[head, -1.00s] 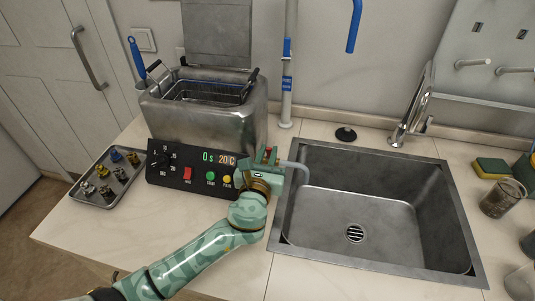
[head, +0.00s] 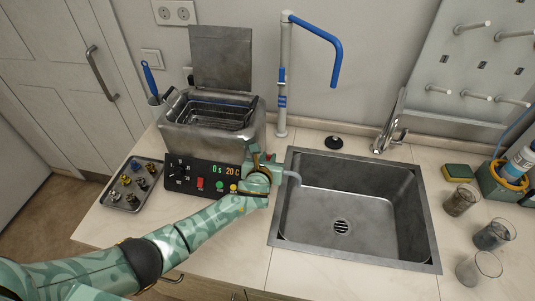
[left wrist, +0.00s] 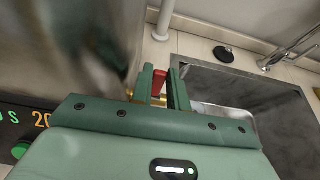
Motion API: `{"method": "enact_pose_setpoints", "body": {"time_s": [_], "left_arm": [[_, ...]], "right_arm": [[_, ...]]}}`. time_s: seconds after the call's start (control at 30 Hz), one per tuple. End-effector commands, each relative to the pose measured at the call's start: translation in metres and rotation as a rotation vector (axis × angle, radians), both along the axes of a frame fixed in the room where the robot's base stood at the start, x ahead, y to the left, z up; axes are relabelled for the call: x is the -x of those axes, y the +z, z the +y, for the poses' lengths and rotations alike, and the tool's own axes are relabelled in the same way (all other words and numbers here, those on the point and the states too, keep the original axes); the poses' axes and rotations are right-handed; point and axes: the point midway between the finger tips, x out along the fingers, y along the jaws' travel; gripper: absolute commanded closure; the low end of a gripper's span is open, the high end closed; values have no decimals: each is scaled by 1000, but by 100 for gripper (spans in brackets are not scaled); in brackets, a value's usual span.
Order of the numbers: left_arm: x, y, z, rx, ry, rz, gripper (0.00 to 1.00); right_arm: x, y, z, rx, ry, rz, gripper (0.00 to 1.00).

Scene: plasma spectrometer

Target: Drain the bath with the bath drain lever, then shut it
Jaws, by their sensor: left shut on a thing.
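The metal bath (head: 190,138) with a wire basket inside and its lid raised stands left of the sink. Its black front panel reads 0 s and 20 C. My left gripper (head: 266,165) is at the bath's front right side, shut on the bath drain lever. In the left wrist view the red lever (left wrist: 158,82) shows between the green fingers (left wrist: 160,88), with brass below it. A drain pipe (head: 293,177) bends down over the sink's left edge. No water shows coming from it. My right gripper is out of view.
The sink (head: 340,190) is empty, with a grey drain. A black stopper (head: 333,142) lies behind it. A tray of small parts (head: 130,185) sits at left. Beakers (head: 490,235), a sponge (head: 457,172) and a green caddy (head: 503,185) stand at right.

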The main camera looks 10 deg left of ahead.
Motion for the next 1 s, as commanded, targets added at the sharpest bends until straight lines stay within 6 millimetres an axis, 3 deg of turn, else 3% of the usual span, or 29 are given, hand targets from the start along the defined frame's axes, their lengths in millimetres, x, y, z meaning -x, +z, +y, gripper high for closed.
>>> {"method": "enact_pose_setpoints", "body": {"time_s": [0.23, 0.27, 0.63, 0.77, 1.0], "left_arm": [[0, -1, 0, 0, 0, -1, 100], [0, -1, 0, 0, 0, -1, 75], [4, 2, 0, 0, -1, -2, 75], [23, 12, 0, 1, -1, -1, 75], [83, 37, 0, 0, -1, 0, 75]], "right_arm": [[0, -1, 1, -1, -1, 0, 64], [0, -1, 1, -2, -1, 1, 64], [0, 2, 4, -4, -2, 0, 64], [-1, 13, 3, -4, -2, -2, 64], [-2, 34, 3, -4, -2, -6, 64]]}}
